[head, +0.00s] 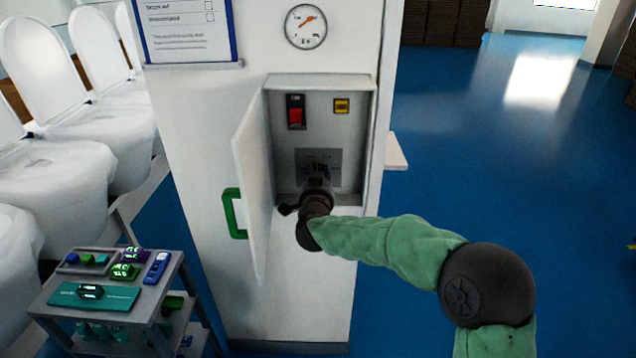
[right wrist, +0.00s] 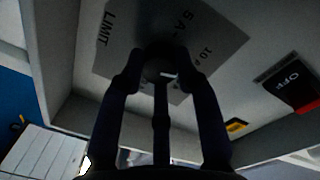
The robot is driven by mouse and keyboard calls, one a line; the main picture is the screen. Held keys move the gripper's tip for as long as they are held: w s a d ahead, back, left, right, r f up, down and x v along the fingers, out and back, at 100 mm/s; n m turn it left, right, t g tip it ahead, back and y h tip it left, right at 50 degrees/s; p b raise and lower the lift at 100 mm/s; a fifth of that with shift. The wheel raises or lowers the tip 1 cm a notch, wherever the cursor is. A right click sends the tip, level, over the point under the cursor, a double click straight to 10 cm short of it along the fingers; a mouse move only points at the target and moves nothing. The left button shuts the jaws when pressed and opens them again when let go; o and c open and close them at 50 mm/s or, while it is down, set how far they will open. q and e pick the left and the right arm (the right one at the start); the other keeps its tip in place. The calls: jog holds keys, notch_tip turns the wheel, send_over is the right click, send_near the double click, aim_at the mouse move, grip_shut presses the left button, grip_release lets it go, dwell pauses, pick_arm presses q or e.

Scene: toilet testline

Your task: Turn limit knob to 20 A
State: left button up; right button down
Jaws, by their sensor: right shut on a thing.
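The limit knob (right wrist: 160,70) is a dark round knob on a grey label plate (right wrist: 112,50) marked LIMIT, 5 A and 10 A. A small white mark shows on the knob in the right wrist view. The 20 A marking cannot be made out. My right gripper (right wrist: 155,68) is shut on the knob, with its fingers on either side of it. In the head view the right gripper (head: 318,172) reaches into the open wall box and hides the knob; part of the label plate (head: 305,156) shows behind it. My left gripper is not in view.
The open box (head: 368,120) holds a red switch (head: 295,112), marked OFF in the wrist view, and a yellow item (head: 342,106). Its door (head: 254,190) stands open on the left, near my gripper. A gauge (head: 306,26) hangs above. A loaded cart (head: 45,303) stands lower left.

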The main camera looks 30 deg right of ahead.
jog(key=m+b, duration=0.5)
jog(key=m, duration=0.1)
jog(key=shift+d+r, duration=0.1)
jog(key=shift+d, duration=0.05)
jog(key=m+b, duration=0.6)
jog(key=m, duration=0.1)
jog(key=shift+s+t+y+b, duration=0.1)
jog(key=shift+t+y+b, duration=0.2)
jog(key=shift+t+b, duration=0.1)
jog(key=shift+m+b, duration=0.5)
jog(key=shift+m, duration=1.3)
jog(key=shift+m+b, duration=0.35)
jog(key=shift+m, duration=0.75)
jog(key=shift+f+m, duration=0.25)
jog(key=shift+m, duration=0.55)
jog(key=shift+f, duration=0.1)
